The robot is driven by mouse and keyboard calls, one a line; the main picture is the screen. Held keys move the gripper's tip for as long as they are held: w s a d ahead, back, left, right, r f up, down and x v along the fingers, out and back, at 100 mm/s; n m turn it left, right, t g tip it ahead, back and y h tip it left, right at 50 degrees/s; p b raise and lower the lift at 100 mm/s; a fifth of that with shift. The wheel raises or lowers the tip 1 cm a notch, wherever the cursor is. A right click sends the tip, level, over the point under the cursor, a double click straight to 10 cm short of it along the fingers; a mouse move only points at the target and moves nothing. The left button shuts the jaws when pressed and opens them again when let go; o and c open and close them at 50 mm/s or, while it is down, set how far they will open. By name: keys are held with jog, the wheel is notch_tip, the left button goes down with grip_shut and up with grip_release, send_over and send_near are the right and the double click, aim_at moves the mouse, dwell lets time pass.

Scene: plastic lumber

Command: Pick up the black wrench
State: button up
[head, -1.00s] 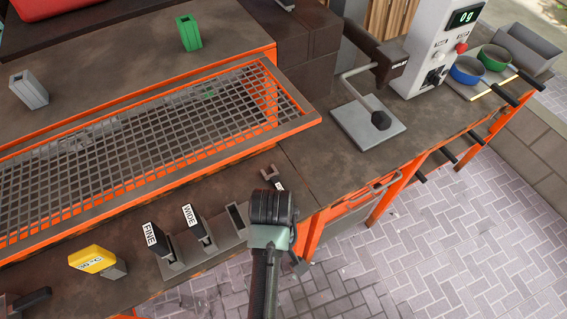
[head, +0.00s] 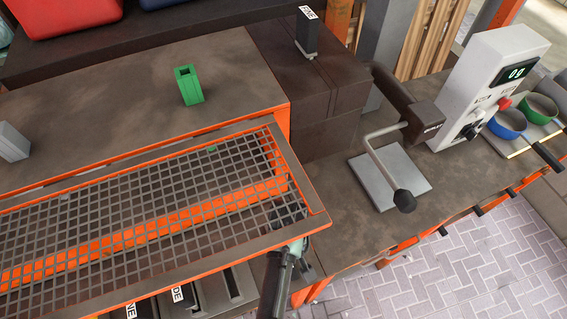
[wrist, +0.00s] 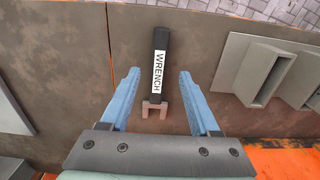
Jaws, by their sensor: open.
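The black wrench (wrist: 160,55) lies in the middle of the wrist view, with a white "WRENCH" label on its handle and a brownish forked head (wrist: 154,110) pointing toward my gripper. My gripper (wrist: 159,75) is open and empty. Its two blue fingers appear on either side of the wrench with clear gaps. I cannot tell how far above the wrench they are. In the head view my arm's end shows at the lower middle, partly behind the mesh rack, and the wrench cannot be seen there.
A grey slotted holder (wrist: 265,70) stands right of the wrench. The orange-framed mesh rack (head: 150,215) overhangs the lower bench. A green block (head: 189,86) stands behind it. A lever press (head: 390,178) and a scale (head: 490,85) are to the right.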

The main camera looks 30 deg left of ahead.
jog(key=shift+w+a+f, duration=0.1)
jog(key=shift+f, duration=0.8)
jog(key=shift+w+a+f, duration=0.1)
jog(key=shift+f, duration=0.75)
jog(key=shift+c, duration=0.3)
grip_shut()
